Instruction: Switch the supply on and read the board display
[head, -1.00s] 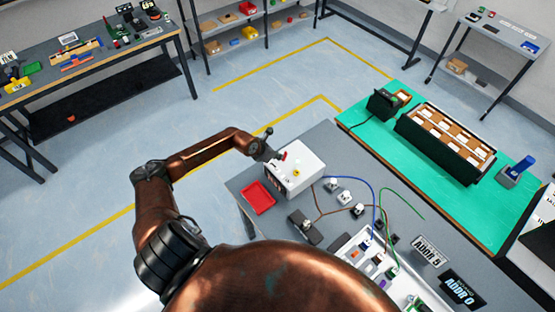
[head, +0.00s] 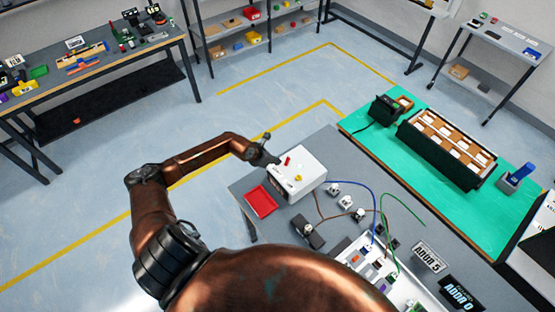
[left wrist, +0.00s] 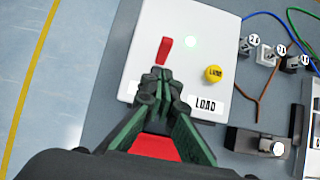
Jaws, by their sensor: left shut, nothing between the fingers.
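In the head view the left gripper (head: 272,161) is at the box's left edge. The white board tray (head: 348,250) is partly hidden by my body. A dark panel reading "ADDR 0" (head: 461,293) lies at the lower right. My right gripper is not in view.
A red tray (head: 261,200) lies left of the supply. Small terminal blocks (head: 345,202) with blue, brown and green wires stand to its right. A dark block (head: 308,232) sits in front. A white "ADDR 5" card (head: 429,257) stands nearby. A green mat (head: 378,150) lies behind.

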